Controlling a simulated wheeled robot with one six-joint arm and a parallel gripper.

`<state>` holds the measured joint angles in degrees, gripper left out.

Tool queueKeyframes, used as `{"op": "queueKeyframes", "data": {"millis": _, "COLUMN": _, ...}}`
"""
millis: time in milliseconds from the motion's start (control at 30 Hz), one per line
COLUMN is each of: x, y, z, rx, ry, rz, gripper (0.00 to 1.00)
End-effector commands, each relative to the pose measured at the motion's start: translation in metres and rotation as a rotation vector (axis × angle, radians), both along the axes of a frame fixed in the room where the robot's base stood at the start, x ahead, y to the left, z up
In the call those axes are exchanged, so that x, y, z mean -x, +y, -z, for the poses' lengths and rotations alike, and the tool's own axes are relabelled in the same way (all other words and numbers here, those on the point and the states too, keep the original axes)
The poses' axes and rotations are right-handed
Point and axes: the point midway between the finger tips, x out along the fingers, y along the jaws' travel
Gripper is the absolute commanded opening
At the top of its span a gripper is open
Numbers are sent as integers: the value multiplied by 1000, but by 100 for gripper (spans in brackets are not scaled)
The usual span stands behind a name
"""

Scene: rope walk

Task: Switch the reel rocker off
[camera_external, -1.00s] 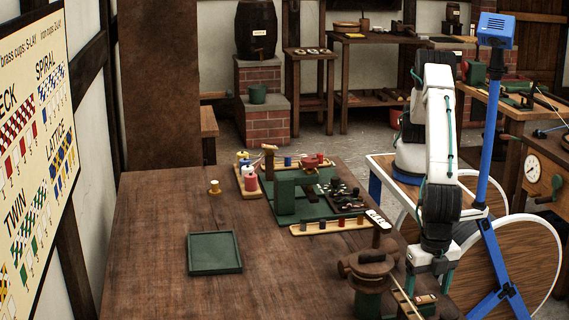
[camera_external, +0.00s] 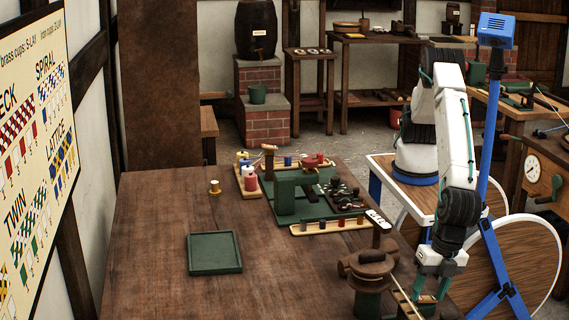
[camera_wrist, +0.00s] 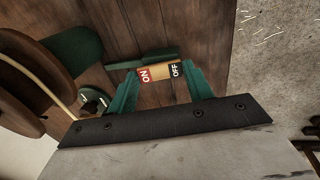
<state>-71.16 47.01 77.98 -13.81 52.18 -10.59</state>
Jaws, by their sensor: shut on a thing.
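The reel rocker (camera_wrist: 160,72) shows in the wrist view as a tan piece with a red ON end at left and a black OFF end at right. My gripper (camera_wrist: 163,82) has its green fingers at the two ends of the rocker and is shut on it. In the external view my gripper (camera_external: 429,297) points down at the right front edge of the table, just right of the dark wooden reel (camera_external: 372,266). The rocker is mostly hidden there by the fingers. Which way it is tipped I cannot tell.
The reel stands close left of my gripper, with a cord running past. A green tray (camera_external: 215,253) lies on the open left part of the table (camera_external: 150,225). A green machine (camera_external: 290,193) and a wooden strip with several cups (camera_external: 330,227) stand further back.

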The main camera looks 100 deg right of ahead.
Motion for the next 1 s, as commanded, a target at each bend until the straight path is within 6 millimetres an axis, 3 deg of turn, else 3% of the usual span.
{"op": "queueKeyframes", "data": {"millis": 367, "x": 1, "y": 0, "z": 0, "rx": -1, "ry": -43, "rz": 0, "gripper": 28}}
{"op": "queueKeyframes", "data": {"millis": 400, "x": 1, "y": 0, "z": 0, "rx": -1, "ry": -43, "rz": 0, "gripper": 54}}
{"op": "queueKeyframes", "data": {"millis": 467, "x": 1, "y": 0, "z": 0, "rx": -1, "ry": -43, "rz": 0, "gripper": 70}}
{"op": "queueKeyframes", "data": {"millis": 500, "x": 1, "y": 0, "z": 0, "rx": -1, "ry": -43, "rz": 0, "gripper": 73}}
{"op": "queueKeyframes", "data": {"millis": 800, "x": 2, "y": 0, "z": -3, "rx": -3, "ry": -42, "rz": -1, "gripper": 73}}
{"op": "queueKeyframes", "data": {"millis": 1000, "x": 9, "y": 1, "z": -31, "rx": -5, "ry": -43, "rz": -2, "gripper": 73}}
